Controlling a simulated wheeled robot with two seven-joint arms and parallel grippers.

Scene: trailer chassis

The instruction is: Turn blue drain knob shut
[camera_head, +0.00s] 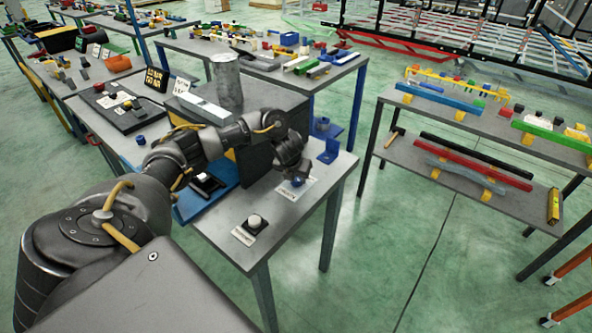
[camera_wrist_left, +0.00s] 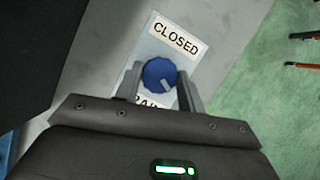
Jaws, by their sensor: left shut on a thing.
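The blue drain knob (camera_wrist_left: 159,75) sits on a white label plate (camera_wrist_left: 172,42) that reads "CLOSED" above it. Lower text on the plate is partly hidden by my gripper. A pale mark on the knob points to the lower right in the left wrist view. My left gripper (camera_wrist_left: 160,88) is shut on the knob, with one finger on each side. In the head view my left gripper (camera_head: 294,178) reaches down to the knob (camera_head: 298,182) near the bench's right edge. My right gripper is not in view.
A white-topped button on a black base (camera_head: 255,222) stands at the bench's front, and another (camera_head: 207,184) stands to its left. A blue bracket (camera_head: 329,151) is behind the knob. A dark box (camera_head: 262,150) stands close left of my gripper. Open green floor (camera_head: 400,240) lies right.

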